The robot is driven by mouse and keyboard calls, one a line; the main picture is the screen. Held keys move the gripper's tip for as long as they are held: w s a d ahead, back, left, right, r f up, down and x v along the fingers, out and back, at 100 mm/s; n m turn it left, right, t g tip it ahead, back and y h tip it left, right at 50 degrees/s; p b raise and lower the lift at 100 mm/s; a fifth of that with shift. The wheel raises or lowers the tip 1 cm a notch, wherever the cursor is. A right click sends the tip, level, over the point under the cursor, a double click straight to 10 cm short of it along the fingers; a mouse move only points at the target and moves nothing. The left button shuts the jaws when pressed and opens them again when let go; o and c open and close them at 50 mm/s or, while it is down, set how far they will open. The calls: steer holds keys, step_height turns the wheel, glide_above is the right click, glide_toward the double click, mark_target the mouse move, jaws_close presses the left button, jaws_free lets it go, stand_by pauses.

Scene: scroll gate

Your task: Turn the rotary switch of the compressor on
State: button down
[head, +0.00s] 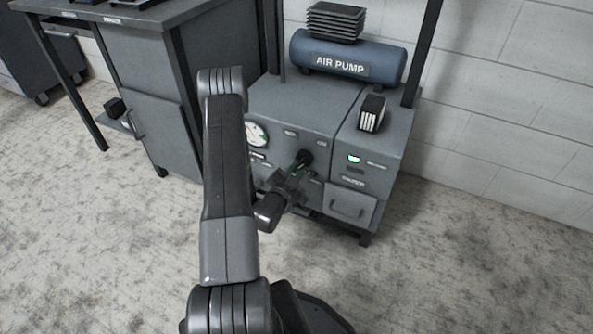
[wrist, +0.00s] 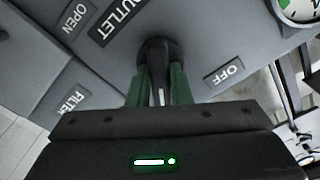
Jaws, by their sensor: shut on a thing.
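The compressor (head: 285,105) is a grey cabinet with a blue tank marked AIR PUMP (head: 340,62) on top. Its rotary switch (wrist: 158,52) is a round black knob on the front panel, and it also shows in the head view (head: 305,156). My gripper (wrist: 158,88) has its two green fingers closed on either side of the switch's grip, which has a pale line on it. An OFF label (wrist: 224,74) sits right of the knob in the wrist view. In the head view my arm covers part of the panel's left side.
A round gauge (head: 257,135) is left of the switch. Right of it are a green-lit indicator (head: 354,159) and a drawer with a handle (head: 351,205). A grey workbench (head: 145,70) stands at the left. The floor in front is clear.

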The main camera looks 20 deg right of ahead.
steer(key=c, duration=1.3)
jaws_free()
steer(key=p+v, duration=0.1)
steer(key=v, duration=1.2)
steer(key=shift+s+a+p, duration=0.25)
steer(key=shift+a+p, duration=0.1)
steer(key=shift+p, duration=0.05)
steer(key=b+x, duration=0.1)
steer(key=x, duration=1.3)
steer(key=shift+s+b, duration=0.1)
steer(key=shift+b, duration=0.3)
